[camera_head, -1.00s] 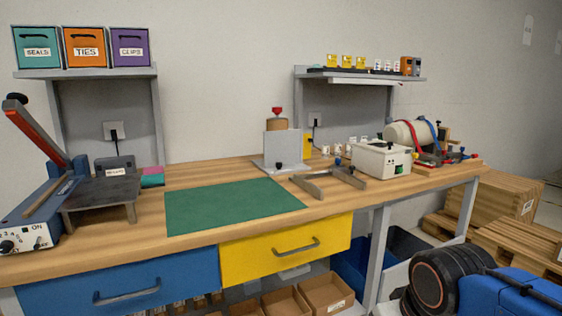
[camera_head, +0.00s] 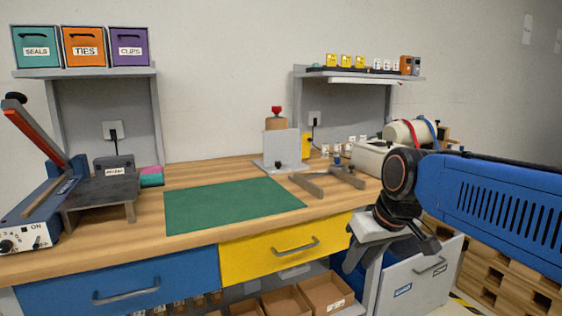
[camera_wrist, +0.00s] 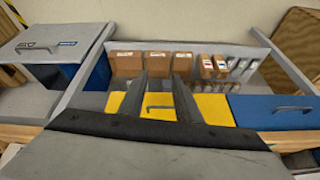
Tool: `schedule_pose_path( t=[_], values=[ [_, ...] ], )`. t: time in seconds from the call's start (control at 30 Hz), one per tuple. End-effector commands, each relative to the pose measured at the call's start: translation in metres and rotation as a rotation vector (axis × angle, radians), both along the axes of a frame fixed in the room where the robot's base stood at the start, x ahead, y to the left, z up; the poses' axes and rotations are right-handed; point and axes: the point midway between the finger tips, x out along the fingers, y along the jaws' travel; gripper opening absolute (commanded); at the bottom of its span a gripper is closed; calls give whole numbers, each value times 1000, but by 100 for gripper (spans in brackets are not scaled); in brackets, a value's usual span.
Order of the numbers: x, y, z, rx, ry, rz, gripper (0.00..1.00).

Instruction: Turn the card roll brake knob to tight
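A brown roll (camera_head: 277,124) sits on a grey stand (camera_head: 283,147) at the back of the bench, with a red knob (camera_head: 277,110) on top. I take this as the card roll and its knob, but its setting is too small to read. A small dark knob (camera_head: 278,165) is low on the stand's front. My gripper (camera_head: 391,258) hangs in front of the bench's right end, well apart from the roll and pointing down. In the wrist view its two fingers (camera_wrist: 168,65) stand apart with nothing held between them. The roll is not in the wrist view.
A green mat (camera_head: 232,205) lies clear on the bench (camera_head: 180,238). A grey two-armed fixture (camera_head: 328,180) lies right of it. The wall shelf (camera_head: 365,74) overhangs behind. A yellow drawer (camera_head: 285,250) and blue drawer (camera_head: 120,285) are below. My arm partly hides a white box (camera_head: 368,157).

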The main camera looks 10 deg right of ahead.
Motion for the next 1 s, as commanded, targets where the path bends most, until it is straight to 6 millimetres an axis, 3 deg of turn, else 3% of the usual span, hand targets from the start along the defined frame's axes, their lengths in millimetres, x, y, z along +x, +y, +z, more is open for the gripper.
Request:
schedule_pose_path(
  t=[0.03, 0.2, 0.5, 0.7, 1.0],
  values=[
    [19, 1, 14, 8, -1, 17, 30],
    [77, 5, 56, 32, -13, 90, 30],
    [183, 7, 117, 73, -49, 227, 30],
    [255, 5, 148, 98, -86, 324, 30],
    [359, -5, 178, 128, -160, 479, 30]
  ],
)
